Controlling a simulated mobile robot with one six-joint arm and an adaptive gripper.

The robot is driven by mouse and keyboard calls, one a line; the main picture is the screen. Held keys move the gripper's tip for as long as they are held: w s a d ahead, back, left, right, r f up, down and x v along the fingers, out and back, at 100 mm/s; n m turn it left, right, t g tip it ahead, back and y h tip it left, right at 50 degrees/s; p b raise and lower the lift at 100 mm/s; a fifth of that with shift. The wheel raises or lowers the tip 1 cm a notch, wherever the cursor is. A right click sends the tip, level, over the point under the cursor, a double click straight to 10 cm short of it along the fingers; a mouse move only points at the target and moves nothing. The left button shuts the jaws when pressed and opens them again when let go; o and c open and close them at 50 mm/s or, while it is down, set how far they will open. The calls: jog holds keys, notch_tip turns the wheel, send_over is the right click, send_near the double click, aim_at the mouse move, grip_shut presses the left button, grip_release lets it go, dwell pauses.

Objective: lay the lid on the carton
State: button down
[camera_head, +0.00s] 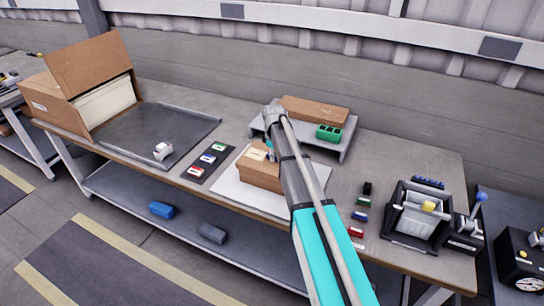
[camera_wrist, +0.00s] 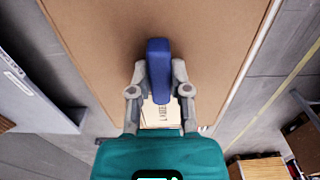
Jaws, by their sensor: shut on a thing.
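In the wrist view my gripper (camera_wrist: 158,82) is shut on a blue upright piece (camera_wrist: 158,60). It looks like the handle of the lid, the broad brown cardboard panel (camera_wrist: 90,45) behind it. A pale printed label shows between the fingers. In the head view the brown carton (camera_head: 259,176) sits on a white mat (camera_head: 236,190) on the bench, with a pale patch on top. My gripper is at its top, mostly hidden by my arm. I cannot tell whether the lid touches the carton or is just above it.
A grey riser (camera_head: 346,140) behind holds a flat brown box (camera_head: 315,111) and a green block (camera_head: 328,132). A large open box (camera_head: 92,75) and a dark tray (camera_head: 150,130) are at left. Small coloured blocks lie beside the mat.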

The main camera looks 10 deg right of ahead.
jog(key=shift+f, duration=0.25)
dwell(0.5)
jog(key=c, duration=0.5)
grip_release()
jog(key=shift+r, duration=0.1)
